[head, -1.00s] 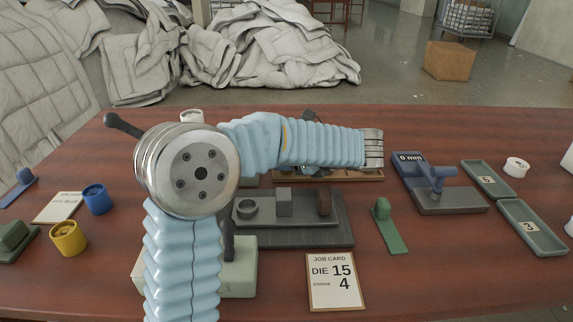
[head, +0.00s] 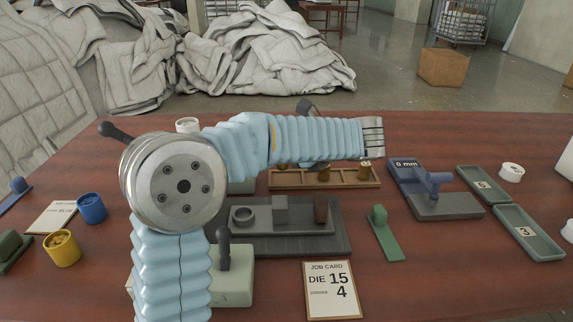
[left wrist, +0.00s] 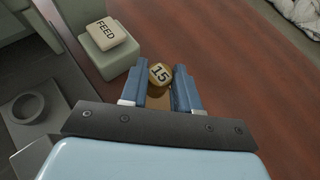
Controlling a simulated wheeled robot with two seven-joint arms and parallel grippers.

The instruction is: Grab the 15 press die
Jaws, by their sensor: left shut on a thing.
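The 15 die (left wrist: 160,74) is a small brass piece with a pale face marked 15, seen in the left wrist view. My left gripper (left wrist: 160,88) is shut on it, with a blue finger on each side. My forearm hides part of the tray and most of the gripper there. The job card (head: 330,290) reads DIE 15 and 4. My right gripper is in neither view.
A FEED block (left wrist: 108,36) stands near the gripper in the wrist view. A grey fixture (head: 335,240) holds a ring and blocks. A 0 mm gauge (head: 450,207), green-handled tool (head: 383,232), green trays (head: 530,232) and yellow cup (head: 61,249) surround it.

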